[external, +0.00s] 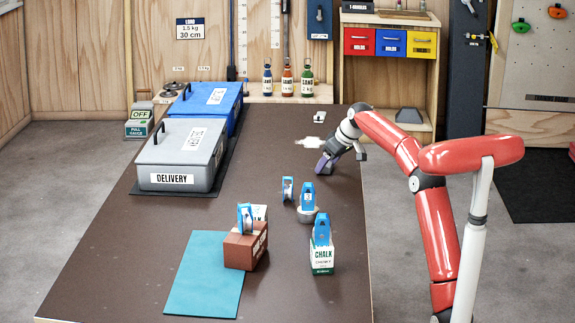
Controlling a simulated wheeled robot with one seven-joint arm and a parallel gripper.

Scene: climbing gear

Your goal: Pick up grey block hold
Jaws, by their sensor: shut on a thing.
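My gripper (329,157) is low over the far right part of the brown table. It is shut on a small purple-grey piece (322,164), partly hidden by the gripper. At this size I cannot tell whether that piece is the grey block hold, or whether it touches the table. A dark grey block (408,115) sits on the lower shelf of the wooden cabinet behind the table, apart from my gripper.
The table (265,135) holds a grey delivery box (181,177), a blue box (232,107), a brown block (238,252), a chalk box (322,262), blue-tagged items (308,196) and a teal mat (203,275). Small white pieces (311,142) lie near my gripper. The middle is clear.

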